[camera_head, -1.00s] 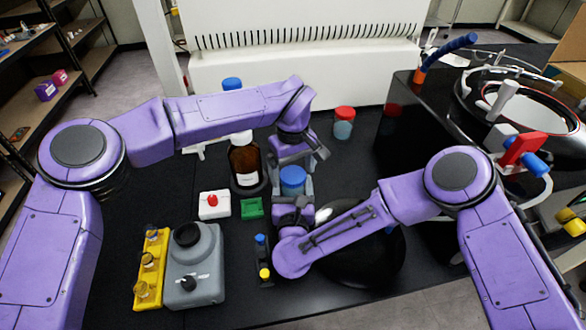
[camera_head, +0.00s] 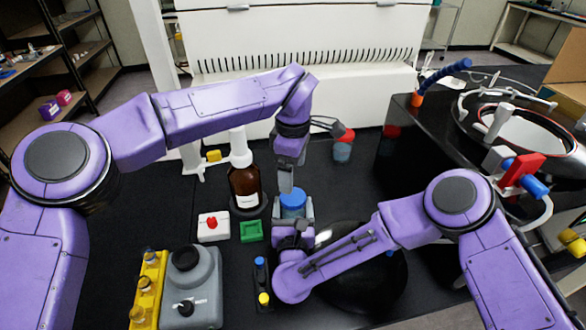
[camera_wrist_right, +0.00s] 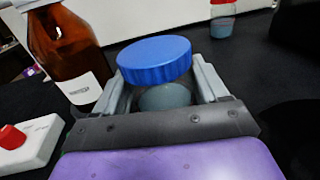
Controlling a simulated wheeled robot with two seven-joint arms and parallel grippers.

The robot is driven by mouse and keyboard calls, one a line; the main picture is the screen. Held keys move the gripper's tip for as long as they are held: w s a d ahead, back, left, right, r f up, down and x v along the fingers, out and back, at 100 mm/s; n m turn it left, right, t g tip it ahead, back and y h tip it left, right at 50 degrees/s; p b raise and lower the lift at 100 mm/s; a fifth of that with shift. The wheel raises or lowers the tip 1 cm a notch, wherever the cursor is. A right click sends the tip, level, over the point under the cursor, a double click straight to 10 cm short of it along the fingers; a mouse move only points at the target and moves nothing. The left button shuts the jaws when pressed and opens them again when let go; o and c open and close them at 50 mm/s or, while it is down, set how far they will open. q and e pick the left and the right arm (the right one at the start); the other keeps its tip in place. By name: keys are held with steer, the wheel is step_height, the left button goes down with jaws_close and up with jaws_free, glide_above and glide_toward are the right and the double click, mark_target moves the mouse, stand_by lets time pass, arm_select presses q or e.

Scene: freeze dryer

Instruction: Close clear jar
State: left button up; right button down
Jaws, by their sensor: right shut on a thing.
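The clear jar (camera_wrist_right: 165,97) is between the fingers of my right gripper (camera_head: 293,220) and stands upright, with grey-blue contents. Its blue lid (camera_head: 293,198) is at the jar's mouth. In the right wrist view the lid (camera_wrist_right: 155,60) looks slightly tilted, and I cannot tell whether it is fully seated. My right gripper is shut on the jar, one finger on each side. My left gripper (camera_head: 286,178) points down just above and behind the lid in the head view. It shows edge-on, so its opening is unclear, and it does not show in the right wrist view.
A brown bottle (camera_head: 245,185) stands left of the jar. A white box with a red button (camera_head: 213,227) and a green tray (camera_head: 251,231) lie nearby. A red-lidded jar (camera_head: 343,148) stands at the back. A black round-bodied item (camera_head: 370,275) is at the right.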

mark_target(293, 196)
arm_select(q)
steer(key=n, duration=0.6)
steer(key=shift+r+n, duration=0.25)
steer(key=shift+n, duration=0.05)
steer(key=n, duration=0.8)
steer(key=shift+s+n, duration=0.15)
steer(key=shift+n, duration=0.15)
steer(key=n, duration=0.4)
step_height(293, 196, down, 8)
